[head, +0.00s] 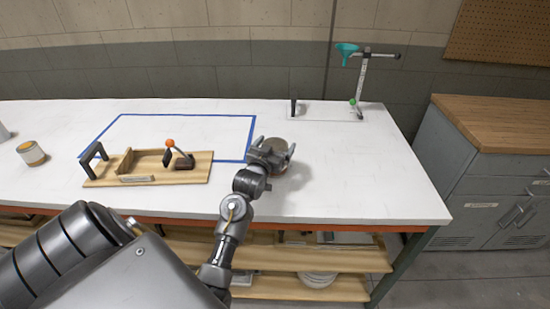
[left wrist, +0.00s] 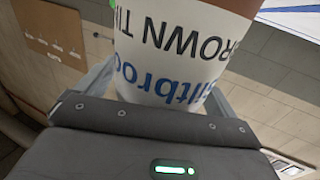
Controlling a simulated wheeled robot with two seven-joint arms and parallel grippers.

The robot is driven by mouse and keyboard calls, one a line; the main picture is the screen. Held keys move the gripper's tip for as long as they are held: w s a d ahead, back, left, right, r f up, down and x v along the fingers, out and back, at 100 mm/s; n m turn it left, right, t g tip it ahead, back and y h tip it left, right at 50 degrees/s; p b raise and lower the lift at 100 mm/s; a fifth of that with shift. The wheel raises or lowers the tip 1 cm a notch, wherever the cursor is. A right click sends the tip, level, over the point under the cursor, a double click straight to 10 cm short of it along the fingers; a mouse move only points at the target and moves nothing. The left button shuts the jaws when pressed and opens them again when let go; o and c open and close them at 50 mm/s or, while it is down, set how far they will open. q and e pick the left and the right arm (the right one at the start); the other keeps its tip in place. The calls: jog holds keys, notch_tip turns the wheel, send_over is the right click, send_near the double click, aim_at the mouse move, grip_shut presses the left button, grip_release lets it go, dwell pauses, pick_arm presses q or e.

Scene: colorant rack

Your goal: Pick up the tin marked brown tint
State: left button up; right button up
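The tin marked brown tint is between the fingers of my left gripper (head: 273,151). In the head view, only the tin's dull brownish top (head: 276,143) shows; the gripper covers much of the rest. In the left wrist view, the tin (left wrist: 165,55) has a white label reading "BROWN TI…", upside down, above blue lettering, with a brown band at the picture's top edge. The fingers lie against both sides of the tin. I cannot tell for sure whether its base touches the table. My right gripper is not in view.
The white table (head: 370,190) is clear to the right of the gripper. A wooden fixture (head: 195,172) with an orange-knobbed lever stands left. A blue-taped rectangle (head: 200,116) lies behind it. Another tin (head: 31,153) stands far left. A stand with a teal funnel (head: 347,48) is at the back right.

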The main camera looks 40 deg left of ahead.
pick_arm(q)
jog(key=c, duration=1.2)
jog(key=shift+c, duration=0.9)
jog(key=shift+r, duration=0.1)
